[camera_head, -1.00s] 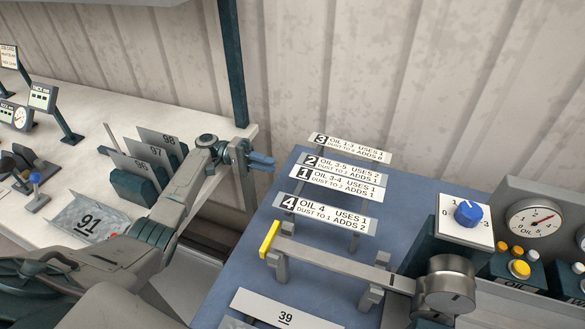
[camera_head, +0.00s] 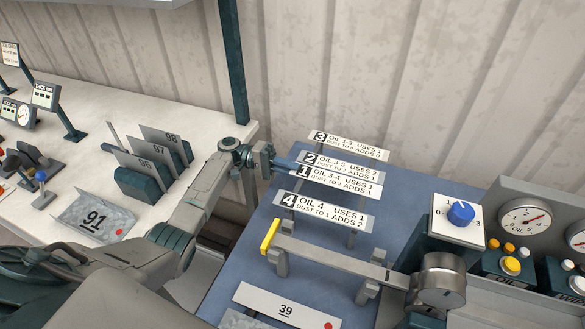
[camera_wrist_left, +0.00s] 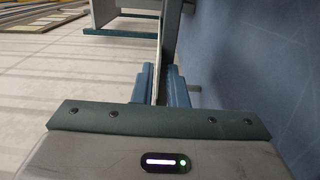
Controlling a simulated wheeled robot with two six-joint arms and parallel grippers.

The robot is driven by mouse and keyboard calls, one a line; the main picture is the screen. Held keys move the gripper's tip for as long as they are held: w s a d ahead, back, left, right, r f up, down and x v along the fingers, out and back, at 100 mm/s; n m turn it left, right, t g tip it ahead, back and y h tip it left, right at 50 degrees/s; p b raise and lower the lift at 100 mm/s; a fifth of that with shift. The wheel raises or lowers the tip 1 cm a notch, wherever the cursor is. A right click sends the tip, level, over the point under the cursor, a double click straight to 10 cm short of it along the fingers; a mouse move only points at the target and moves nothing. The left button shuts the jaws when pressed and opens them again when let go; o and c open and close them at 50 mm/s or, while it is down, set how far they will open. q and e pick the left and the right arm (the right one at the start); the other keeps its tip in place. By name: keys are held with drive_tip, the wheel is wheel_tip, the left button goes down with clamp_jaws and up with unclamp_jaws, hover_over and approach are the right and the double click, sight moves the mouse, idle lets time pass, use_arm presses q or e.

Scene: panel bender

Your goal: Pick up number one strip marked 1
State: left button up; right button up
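The strip marked 1 (camera_head: 338,181) is a white label plate with black text. It stands on the blue table's rack between strip 2 (camera_head: 342,166) behind and strip 4 (camera_head: 324,212) in front. My left gripper (camera_head: 288,164) is at the left end of strips 1 and 2, its blue fingers reaching to that end. In the left wrist view, the two blue fingers (camera_wrist_left: 161,88) stand apart with a thin plate edge between them. A narrow gap shows, and firm contact is not visible. The plate's number cannot be read there. My right gripper is out of view.
Strip 3 (camera_head: 348,146) stands at the back of the rack. A dial box (camera_head: 459,218) and gauges are on the right. Plates 96, 97 and 98 (camera_head: 158,150) stand on the white table.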

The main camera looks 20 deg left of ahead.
use_arm(q)
clamp_jaws()
wheel_tip(320, 180, up, 2)
drive_tip(key=shift+r+p, duration=0.25)
drive_tip(key=shift+p, duration=0.6)
drive_tip(key=shift+a, duration=0.1)
